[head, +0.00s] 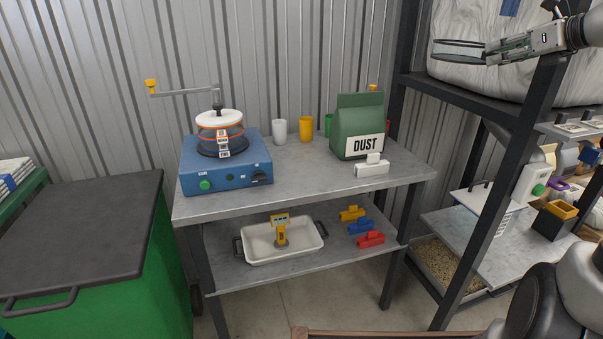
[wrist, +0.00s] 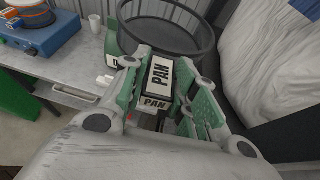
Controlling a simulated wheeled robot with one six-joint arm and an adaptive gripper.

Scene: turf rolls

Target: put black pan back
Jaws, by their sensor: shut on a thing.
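The black pan (wrist: 168,36) is round and dark, with a white handle block (wrist: 159,76) labelled PAN. My gripper (wrist: 165,62) is shut on that handle block in the wrist view, and the pan extends ahead of the fingers. In the head view my gripper (head: 492,52) is at the upper right, and the pan (head: 458,48) shows as a thin dark shape at its left end. The pan is held in the air in front of a large white bag.
A blue shaker (head: 225,165) carries a round stack with a white lid (head: 218,118) on the grey workbench (head: 300,180). Cups and a green DUST bag (head: 358,125) stand behind. The lower shelf holds a white tray (head: 262,252) and coloured blocks. A dark rack post (head: 500,160) stands right.

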